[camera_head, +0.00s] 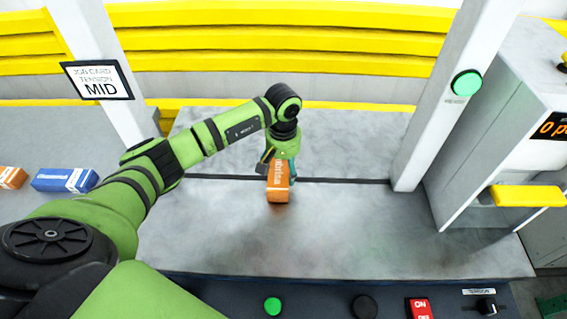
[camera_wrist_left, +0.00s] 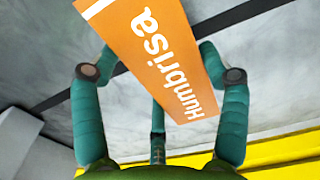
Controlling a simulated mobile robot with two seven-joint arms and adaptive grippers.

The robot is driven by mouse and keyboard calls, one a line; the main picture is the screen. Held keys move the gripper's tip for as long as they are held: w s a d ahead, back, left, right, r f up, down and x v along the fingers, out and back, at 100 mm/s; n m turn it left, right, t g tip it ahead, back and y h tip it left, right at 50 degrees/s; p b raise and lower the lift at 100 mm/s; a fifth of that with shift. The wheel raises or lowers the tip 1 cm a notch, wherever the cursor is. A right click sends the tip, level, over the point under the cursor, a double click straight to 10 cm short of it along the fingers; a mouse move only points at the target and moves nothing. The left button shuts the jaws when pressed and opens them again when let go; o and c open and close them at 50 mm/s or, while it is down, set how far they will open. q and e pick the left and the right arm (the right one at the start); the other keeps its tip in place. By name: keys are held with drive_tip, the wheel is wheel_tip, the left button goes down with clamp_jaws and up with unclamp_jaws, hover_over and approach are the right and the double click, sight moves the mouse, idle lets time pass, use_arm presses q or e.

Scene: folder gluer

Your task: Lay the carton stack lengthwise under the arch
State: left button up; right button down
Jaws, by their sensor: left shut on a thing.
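The orange carton stack (camera_head: 278,190), lettered in white, is at the middle of the grey table (camera_head: 340,235), between the two white posts of the arch (camera_head: 105,80). Its long side points towards me, across the dark seam. I cannot tell whether it touches the table. My left gripper (camera_head: 279,168) reaches down from above and is shut on it. In the left wrist view the orange carton stack (camera_wrist_left: 165,50) shows "Humbrisa" and lies between the teal fingers of the left gripper (camera_wrist_left: 158,75). The arch's top is out of view. My right gripper is not in view.
Blue (camera_head: 64,180) and orange (camera_head: 12,177) cartons lie at the left. A machine with a yellow ledge (camera_head: 528,196) stands at the right. The front panel has a green button (camera_head: 272,306) and a red switch (camera_head: 420,307). The table around the carton stack is clear.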

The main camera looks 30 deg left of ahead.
use_arm(q)
drive_tip(key=shift+f, duration=0.15)
drive_tip(key=shift+f, duration=0.1)
drive_tip(key=shift+f+b, duration=0.1)
drive_tip(key=shift+b, duration=0.25)
drive_tip(key=o, duration=1.3)
